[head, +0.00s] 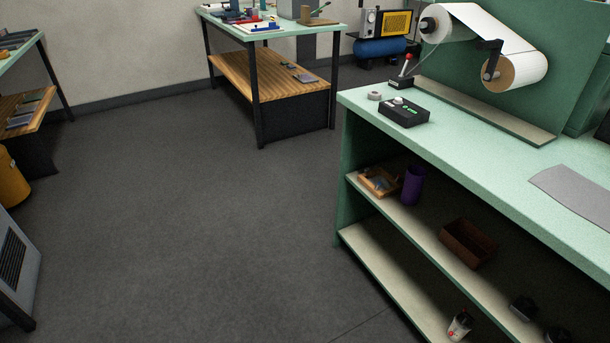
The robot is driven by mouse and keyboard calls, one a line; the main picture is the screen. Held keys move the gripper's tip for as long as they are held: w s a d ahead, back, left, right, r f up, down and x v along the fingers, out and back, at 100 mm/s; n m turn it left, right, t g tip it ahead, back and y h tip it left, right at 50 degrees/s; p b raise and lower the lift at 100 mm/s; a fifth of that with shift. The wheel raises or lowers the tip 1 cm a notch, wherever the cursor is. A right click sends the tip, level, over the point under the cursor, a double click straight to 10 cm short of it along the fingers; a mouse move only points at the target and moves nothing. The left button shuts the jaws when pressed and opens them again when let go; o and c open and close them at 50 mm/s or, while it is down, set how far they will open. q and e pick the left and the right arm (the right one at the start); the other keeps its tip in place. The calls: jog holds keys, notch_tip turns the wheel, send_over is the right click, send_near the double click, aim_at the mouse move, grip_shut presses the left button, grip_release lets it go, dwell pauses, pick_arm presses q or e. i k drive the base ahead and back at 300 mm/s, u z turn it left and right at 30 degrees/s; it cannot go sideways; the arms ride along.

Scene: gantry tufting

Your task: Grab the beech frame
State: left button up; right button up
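A small light-wood frame (364,183), which looks like the beech frame, lies on the middle shelf of the green workbench at the right in the head view. It sits near the shelf's left end. Something bluish shows inside it, too small to make out. A purple cylinder (413,185) stands just right of it. Neither of my grippers is in view.
The green bench (470,150) carries a black control box (403,112) and a white paper roll (515,72). A brown box (467,243) is farther along the shelf. Another table (270,30) stands at the back. The grey floor (200,220) between is clear.

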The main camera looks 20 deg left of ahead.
aim_at(389, 186)
jog(key=u, duration=0.5)
jog(key=k, duration=0.55)
jog(key=u, duration=0.75)
jog(key=k, duration=0.6)
jog(key=u, duration=0.6)
jog(key=i, duration=2.15)
jog(key=z, duration=0.65)
jog(key=i, duration=2.35)
jog(key=z, duration=1.85)
jog(key=i, duration=1.2)
jog(key=z, duration=1.35)
jog(key=i, duration=0.2)
jog(key=z, duration=0.1)
